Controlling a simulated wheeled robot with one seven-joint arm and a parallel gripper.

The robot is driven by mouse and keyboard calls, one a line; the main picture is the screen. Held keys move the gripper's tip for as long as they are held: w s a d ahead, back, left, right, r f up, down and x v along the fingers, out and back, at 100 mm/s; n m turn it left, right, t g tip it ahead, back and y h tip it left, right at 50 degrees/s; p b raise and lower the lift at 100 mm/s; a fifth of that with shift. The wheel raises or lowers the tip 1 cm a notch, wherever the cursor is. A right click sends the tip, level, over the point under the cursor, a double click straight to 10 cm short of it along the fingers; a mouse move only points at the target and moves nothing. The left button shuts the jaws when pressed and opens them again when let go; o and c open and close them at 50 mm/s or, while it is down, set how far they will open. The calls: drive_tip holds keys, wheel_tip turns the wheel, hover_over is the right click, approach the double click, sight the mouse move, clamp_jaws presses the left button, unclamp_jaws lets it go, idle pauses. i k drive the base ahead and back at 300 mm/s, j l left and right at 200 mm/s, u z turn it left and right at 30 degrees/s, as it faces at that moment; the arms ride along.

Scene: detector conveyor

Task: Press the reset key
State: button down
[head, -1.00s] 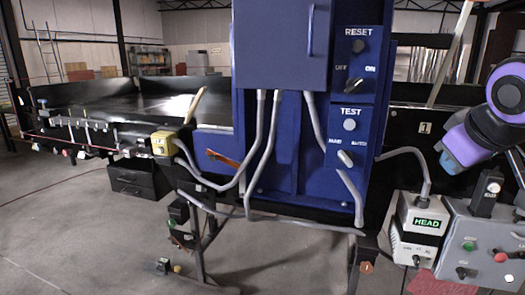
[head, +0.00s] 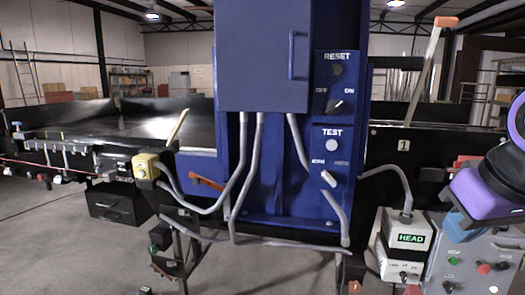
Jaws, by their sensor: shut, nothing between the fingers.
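The reset key (head: 337,70) is a dark round button under the word RESET, on the upper small panel (head: 323,88) of the blue cabinet (head: 263,165). An OFF/ON knob (head: 337,106) sits just below it. Parts of my arm, purple and black, show at the right edge, well to the right of the cabinet and lower than the key. My gripper's fingers cannot be made out in this view. Nothing covers the reset key, and nothing of mine touches it.
A TEST panel with a pale button (head: 331,145) and a lever knob (head: 329,179) lies below. Grey conduits (head: 247,180) run down the cabinet front. A HEAD box (head: 410,239) and a grey control box (head: 478,262) stand at lower right. The floor at lower left is largely clear.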

sight(336, 70)
drive_tip(key=i+j+u, duration=0.3)
drive_tip(key=u, duration=0.15)
drive_tip(key=i+j+u, duration=0.35)
drive_tip(key=u, duration=0.15)
drive_tip(key=i+j+u, duration=0.1)
drive_tip(key=i+u, duration=0.35)
drive_tip(key=i+j+u, duration=0.1)
drive_tip(key=i+u, duration=0.3)
drive_tip(key=i, duration=0.5)
drive_tip(key=i+z, duration=0.35)
drive_tip(key=i+j+z, duration=0.1)
drive_tip(key=z, duration=0.3)
drive_tip(key=i+z, duration=0.15)
drive_tip(key=z, duration=0.3)
drive_tip(key=i+z, duration=0.15)
drive_tip(key=z, duration=0.3)
drive_tip(key=i+z, duration=0.15)
drive_tip(key=z, duration=0.3)
drive_tip(key=i+j+z, duration=0.1)
drive_tip(key=z, duration=0.4)
drive_tip(key=i+j+z, duration=0.2)
drive_tip(key=z, duration=0.15)
drive_tip(key=k+l, duration=0.2)
drive_tip(key=l, duration=0.15)
drive_tip(key=k+l, duration=0.2)
drive_tip(key=l, duration=0.15)
drive_tip(key=k+l, duration=0.25)
drive_tip(key=l, duration=1.45)
